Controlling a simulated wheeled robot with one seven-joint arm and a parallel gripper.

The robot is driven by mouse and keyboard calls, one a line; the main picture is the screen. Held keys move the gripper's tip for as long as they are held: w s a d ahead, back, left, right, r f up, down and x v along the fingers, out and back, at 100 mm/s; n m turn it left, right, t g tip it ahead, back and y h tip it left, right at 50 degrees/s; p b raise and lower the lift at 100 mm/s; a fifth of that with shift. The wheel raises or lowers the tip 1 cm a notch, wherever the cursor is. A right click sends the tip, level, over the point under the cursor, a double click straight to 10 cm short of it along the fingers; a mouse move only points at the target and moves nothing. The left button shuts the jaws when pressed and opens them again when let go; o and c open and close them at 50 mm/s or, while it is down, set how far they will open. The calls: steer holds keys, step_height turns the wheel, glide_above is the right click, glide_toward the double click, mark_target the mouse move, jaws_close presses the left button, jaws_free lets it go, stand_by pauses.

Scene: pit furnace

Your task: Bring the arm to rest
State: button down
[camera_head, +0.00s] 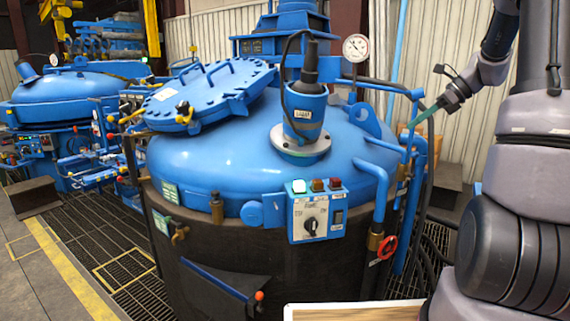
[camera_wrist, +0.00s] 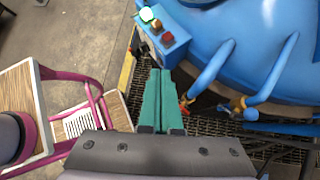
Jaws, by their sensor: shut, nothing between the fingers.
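My gripper (camera_head: 413,125) is at the right side of the head view, its green fingers pointing down and left beside the blue pipes of the furnace. In the wrist view the gripper (camera_wrist: 160,72) shows two teal fingers pressed together, with nothing between them. The arm is raised and bent at the right edge of the head view. The blue pit furnace (camera_head: 230,165) fills the middle, with its round hatch lid (camera_head: 215,92) tilted open. I cannot tell how far the fingertips are from the pipes.
A control box (camera_head: 317,218) with three lamps, the left one lit, is on the furnace front. A red valve wheel (camera_head: 388,247) sits low on a pipe. A pink-framed table (camera_wrist: 97,92) is at left in the wrist view. Open floor (camera_head: 35,265) is at lower left.

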steer(key=s+a+r+n+t+h, duration=0.1)
steer(key=s+a+r+n+h, duration=0.1)
steer(key=s+a+n, duration=0.2)
steer(key=s+a+r+n+t+h, duration=0.1)
steer(key=s+a+r+n+h, duration=0.1)
steer(key=s+a+n, duration=0.3)
steer(key=s+a+r+n+t+h, duration=0.2)
steer(key=s+a+r+n, duration=0.2)
steer(key=s+n, duration=0.7)
steer(key=s, duration=0.5)
steer(key=shift+s+a+h, duration=0.3)
steer(key=shift+a, duration=0.1)
